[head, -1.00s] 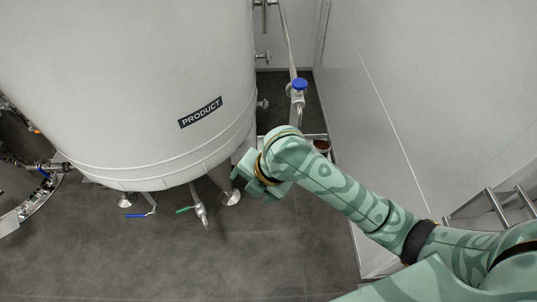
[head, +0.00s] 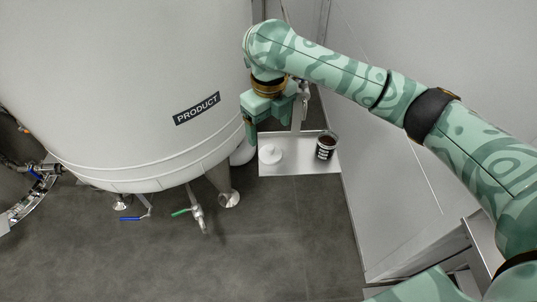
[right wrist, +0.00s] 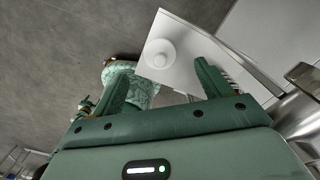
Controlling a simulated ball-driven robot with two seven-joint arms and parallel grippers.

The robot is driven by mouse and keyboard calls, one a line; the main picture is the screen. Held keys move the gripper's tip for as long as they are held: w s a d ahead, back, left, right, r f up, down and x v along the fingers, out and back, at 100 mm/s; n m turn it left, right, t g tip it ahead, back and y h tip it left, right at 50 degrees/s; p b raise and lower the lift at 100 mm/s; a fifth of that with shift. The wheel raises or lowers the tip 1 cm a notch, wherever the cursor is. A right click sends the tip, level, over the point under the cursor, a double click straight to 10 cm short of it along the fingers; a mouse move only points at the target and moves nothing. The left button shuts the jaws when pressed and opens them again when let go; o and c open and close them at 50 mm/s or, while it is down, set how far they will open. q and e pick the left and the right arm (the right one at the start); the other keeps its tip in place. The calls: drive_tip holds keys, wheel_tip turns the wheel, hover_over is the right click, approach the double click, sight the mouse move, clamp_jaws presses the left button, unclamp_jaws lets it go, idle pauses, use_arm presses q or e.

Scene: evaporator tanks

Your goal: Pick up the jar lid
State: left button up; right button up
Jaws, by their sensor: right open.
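The jar lid (head: 271,154) is white and round and lies on a small white shelf (head: 292,169) beside the big tank. It also shows in the right wrist view (right wrist: 160,53), lying flat on the shelf top. My right gripper (head: 275,124) is open and empty, fingers pointing down, above and behind the lid in the head view. In the right wrist view the two fingers (right wrist: 163,78) are spread wide, with the lid beyond them and apart from them. My left gripper is not in view.
A dark jar (head: 326,147) with a label stands on the shelf to the right of the lid. The large PRODUCT tank (head: 130,80) is close on the left. A grey wall (head: 390,130) bounds the right side. The floor in front is open, apart from tank legs and valves.

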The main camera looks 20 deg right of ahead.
sight(271, 147)
drive_tip(key=f+b, duration=0.1)
drive_tip(key=f, duration=0.1)
drive_tip(key=f+b, duration=0.2)
drive_tip(key=f, duration=0.1)
drive_tip(key=f+b, duration=0.1)
drive_tip(key=f, duration=0.1)
drive_tip(key=shift+s+f, duration=0.3)
drive_tip(key=shift+s, duration=0.05)
drive_tip(key=shift+r, duration=0.2)
drive_tip(key=shift+c, duration=0.6)
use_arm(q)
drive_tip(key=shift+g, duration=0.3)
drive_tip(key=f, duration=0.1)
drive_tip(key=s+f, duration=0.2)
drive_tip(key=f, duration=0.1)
use_arm(e)
drive_tip(key=c, duration=1)
drive_tip(key=shift+r, duration=0.15)
